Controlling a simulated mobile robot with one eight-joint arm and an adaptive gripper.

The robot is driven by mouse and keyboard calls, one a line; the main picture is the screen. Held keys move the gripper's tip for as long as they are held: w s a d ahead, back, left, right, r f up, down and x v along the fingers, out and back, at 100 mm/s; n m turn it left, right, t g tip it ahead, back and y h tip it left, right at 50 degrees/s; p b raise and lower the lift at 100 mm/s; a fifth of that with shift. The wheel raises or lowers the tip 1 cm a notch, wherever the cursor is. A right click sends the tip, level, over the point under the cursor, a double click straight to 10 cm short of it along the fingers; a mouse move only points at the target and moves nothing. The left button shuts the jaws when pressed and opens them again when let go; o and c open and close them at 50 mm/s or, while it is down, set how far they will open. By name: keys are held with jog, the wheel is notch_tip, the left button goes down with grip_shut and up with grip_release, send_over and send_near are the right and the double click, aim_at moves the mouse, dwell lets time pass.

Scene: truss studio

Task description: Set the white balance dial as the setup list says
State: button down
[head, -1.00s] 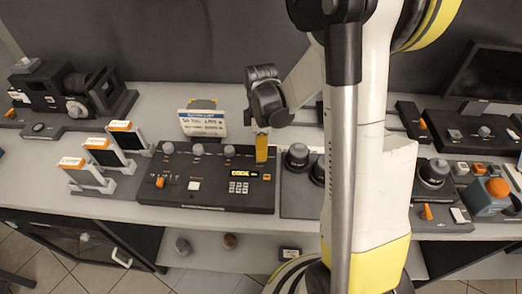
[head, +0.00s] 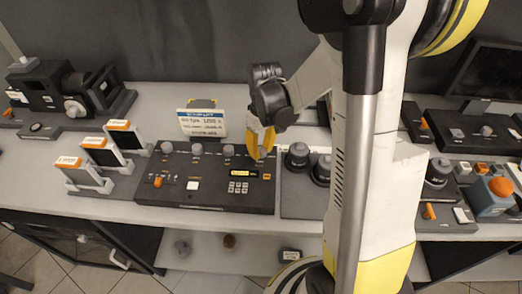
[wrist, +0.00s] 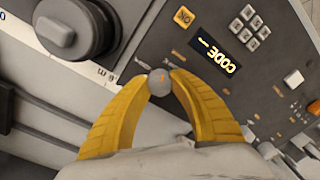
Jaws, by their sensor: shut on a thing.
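My gripper (head: 260,148) is over the right end of the dark control console (head: 205,204). Its yellow fingers are closed around a small round grey knob (wrist: 159,82), with an orange mark on top, in the wrist view. The fingers hide this knob in the head view. Three more grey knobs stand along the console's back edge: left (head: 168,148), middle (head: 197,150) and right (head: 229,151). Their labels are too small to read. The setup list card (head: 203,123) stands behind the console; its lines are too blurred to read surely.
The console has a lit display (wrist: 215,56) reading CODE and a white keypad (wrist: 250,27). A panel with large dark knobs (head: 298,155) lies close on the right. Orange-topped stands (head: 122,135) are on the left.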

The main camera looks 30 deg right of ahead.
jog(key=m, duration=0.5)
jog(key=shift+m, duration=0.3)
jog(key=m, duration=0.5)
jog(key=shift+t+b, duration=0.3)
jog(key=shift+b, duration=0.1)
jog(key=m, duration=0.5)
jog(key=shift+m, duration=0.4)
jog(key=shift+s+m+h, duration=0.1)
jog(key=shift+m+h, duration=0.2)
jog(key=shift+m, duration=1.9)
jog(key=c, duration=1.1)
grip_release()
